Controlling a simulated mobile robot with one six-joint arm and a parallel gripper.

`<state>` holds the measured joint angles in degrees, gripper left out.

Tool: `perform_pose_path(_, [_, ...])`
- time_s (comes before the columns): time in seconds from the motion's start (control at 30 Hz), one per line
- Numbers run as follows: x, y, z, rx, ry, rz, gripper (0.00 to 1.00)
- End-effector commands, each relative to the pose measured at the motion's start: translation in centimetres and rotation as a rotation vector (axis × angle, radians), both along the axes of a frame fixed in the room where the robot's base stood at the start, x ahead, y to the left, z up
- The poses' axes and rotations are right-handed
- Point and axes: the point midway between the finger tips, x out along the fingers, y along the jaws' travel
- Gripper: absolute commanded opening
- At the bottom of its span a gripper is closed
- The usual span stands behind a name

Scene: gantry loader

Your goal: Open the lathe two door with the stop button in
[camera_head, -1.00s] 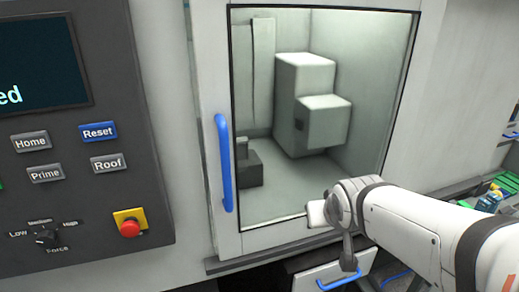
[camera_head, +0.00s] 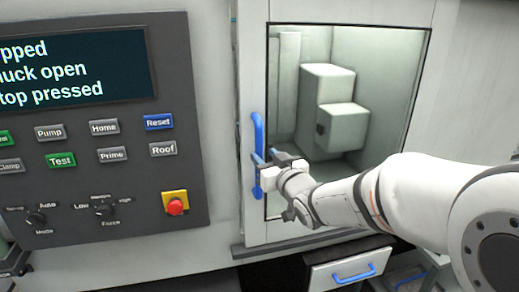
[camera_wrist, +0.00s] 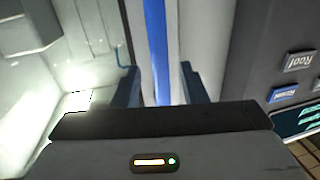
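The lathe door (camera_head: 350,207) has a large window and looks shut. Its vertical blue handle (camera_head: 258,130) is on the door's left side, and in the wrist view the handle (camera_wrist: 158,45) runs between my two fingers. My gripper (camera_head: 268,160) is at the handle's middle to lower part. In the wrist view my gripper (camera_wrist: 160,84) is open, with a gap on each side of the handle. The red stop button (camera_head: 175,207) sits on a yellow square on the panel, and the screen (camera_head: 78,72) above reads "top pressed".
The dark control panel (camera_head: 110,180) with several buttons and knobs is left of the door. A drawer with a blue handle (camera_head: 354,275) is below the door. Pale machine blocks (camera_head: 330,85) show behind the window.

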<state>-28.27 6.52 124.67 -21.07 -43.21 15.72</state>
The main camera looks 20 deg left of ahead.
Motion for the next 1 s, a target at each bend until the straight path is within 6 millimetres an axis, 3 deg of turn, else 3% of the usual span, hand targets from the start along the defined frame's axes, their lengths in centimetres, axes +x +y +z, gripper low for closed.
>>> perform_pose_path(0.3, [2.9, 2.7, 0.1, -0.001, 0.001, 0.000, 0.39])
perform_pose_path(0.67, [3.3, 3.1, 0.0, -0.001, 0.001, 0.000, 0.39])
perform_pose_path(1.0, [3.3, 3.2, 0.0, -0.001, 0.001, 0.001, 0.13])
